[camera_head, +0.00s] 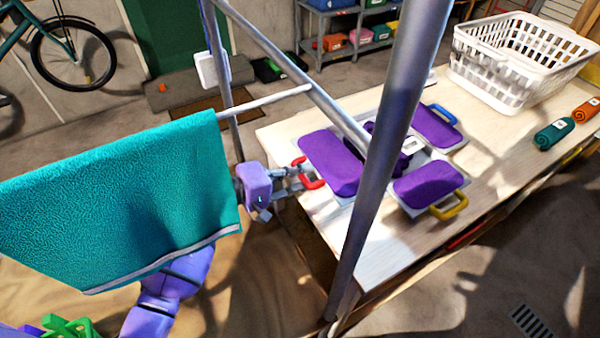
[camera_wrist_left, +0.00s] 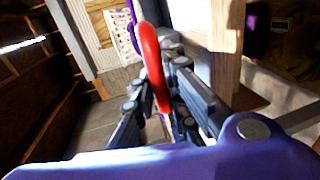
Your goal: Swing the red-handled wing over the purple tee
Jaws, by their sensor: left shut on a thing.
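A folding board (camera_head: 414,160) with grey panels lies on the pale table. The purple tee (camera_head: 330,160) is spread over it and shows as separate purple parts on the panels. The red handle (camera_head: 312,181) of the left wing sticks out at the board's left edge. My left gripper (camera_head: 300,178) is shut on this red handle; in the left wrist view the red handle (camera_wrist_left: 152,60) passes between the fingers. Whether the wing is lifted at all is hard to tell. A grey post hides part of the board's middle. My right gripper is not in view.
A metal rack post (camera_head: 385,140) and rails stand in front of the board. A teal towel (camera_head: 120,195) hangs at left, over my left arm. A blue handle (camera_head: 443,113) and a yellow handle (camera_head: 450,207) mark other wings. A white basket (camera_head: 490,75) and rolled cloths (camera_head: 554,134) occupy the table's far right.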

